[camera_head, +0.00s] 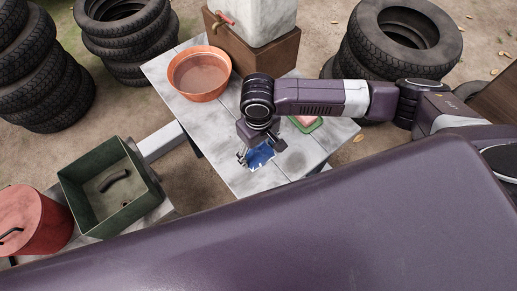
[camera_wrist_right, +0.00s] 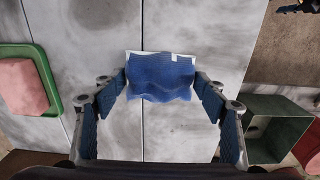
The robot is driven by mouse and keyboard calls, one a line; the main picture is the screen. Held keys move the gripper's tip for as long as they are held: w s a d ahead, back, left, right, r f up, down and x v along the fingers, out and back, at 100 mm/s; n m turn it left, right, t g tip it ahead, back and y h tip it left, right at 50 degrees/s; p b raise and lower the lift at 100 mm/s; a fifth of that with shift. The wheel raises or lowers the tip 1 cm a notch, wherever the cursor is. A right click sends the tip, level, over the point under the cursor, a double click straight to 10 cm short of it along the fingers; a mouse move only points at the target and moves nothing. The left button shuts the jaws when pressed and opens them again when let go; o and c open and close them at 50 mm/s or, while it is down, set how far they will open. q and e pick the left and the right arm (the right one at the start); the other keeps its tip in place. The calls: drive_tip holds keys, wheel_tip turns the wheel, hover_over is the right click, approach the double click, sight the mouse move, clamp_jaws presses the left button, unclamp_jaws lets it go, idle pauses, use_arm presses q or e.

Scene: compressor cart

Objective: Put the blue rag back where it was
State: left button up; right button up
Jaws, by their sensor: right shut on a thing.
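The blue rag (camera_head: 261,156) shows under my right gripper (camera_head: 258,150) in the head view, over the grey table (camera_head: 223,160). In the right wrist view the rag (camera_wrist_right: 161,78) is crumpled between the two fingertips of my right gripper (camera_wrist_right: 162,88), which is shut on it. White edges (camera_wrist_right: 140,62) show behind the rag, on or just above the tabletop. I cannot tell whether the rag touches the table. My left gripper is not in view.
A green open box (camera_head: 112,187) and red drum (camera_head: 29,222) stand left. Tyre stacks (camera_head: 404,35) surround the table.

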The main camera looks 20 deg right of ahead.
sight(258, 151)
drive_tip(key=o, duration=1)
drive_tip(key=shift+f, duration=0.1)
wheel_tip(258, 151, up, 12)
drive_tip(key=b, duration=0.1)
idle(0.4)
